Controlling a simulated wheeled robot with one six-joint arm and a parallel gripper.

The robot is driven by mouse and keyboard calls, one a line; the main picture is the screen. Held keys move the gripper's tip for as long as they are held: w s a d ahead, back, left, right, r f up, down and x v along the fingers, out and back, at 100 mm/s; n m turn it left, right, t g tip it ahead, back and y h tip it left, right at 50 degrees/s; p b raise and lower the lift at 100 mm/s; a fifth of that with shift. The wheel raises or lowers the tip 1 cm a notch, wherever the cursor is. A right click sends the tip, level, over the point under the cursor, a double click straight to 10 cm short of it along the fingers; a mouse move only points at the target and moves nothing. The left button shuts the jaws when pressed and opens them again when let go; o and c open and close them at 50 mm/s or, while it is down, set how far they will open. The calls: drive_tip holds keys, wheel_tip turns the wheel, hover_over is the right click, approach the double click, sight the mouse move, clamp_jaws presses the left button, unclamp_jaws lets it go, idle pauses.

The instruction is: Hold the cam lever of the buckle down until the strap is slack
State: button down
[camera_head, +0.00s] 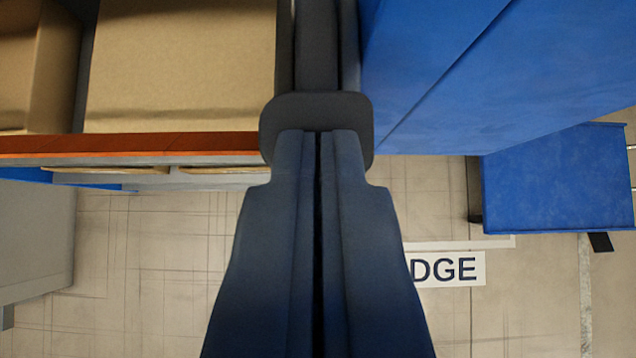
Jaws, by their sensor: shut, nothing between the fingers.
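My gripper (319,134) comes up from the bottom middle of the view with its two dark blue fingers shut together. Its tips overlap a dark grey rounded block (317,105), which looks like the buckle or its cam lever. I cannot tell lever from buckle body, nor whether the tips touch it or press on it. The fingers hide the block's lower middle. A dark strap (316,45) runs straight up from the block to the top edge. Its slackness cannot be judged here.
A brown carton (180,65) lies left of the strap, above an orange rail (130,145). A large blue box (480,70) stands close on the right, with a smaller blue block (555,180) beyond. A grey block (35,235) is at far left. Pale floor bears a sign (450,269) reading "DGE".

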drive_tip(key=shift+s+f, duration=0.25)
drive_tip(key=shift+f, duration=0.5)
drive_tip(key=shift+r, duration=1)
drive_tip(key=shift+w+r, duration=0.1)
drive_tip(key=shift+r, duration=0.1)
drive_tip(key=w+r+v, duration=0.1)
drive_tip(key=v, duration=1.1)
drive_tip(key=shift+w+r, duration=0.2)
drive_tip(key=shift+r, duration=0.3)
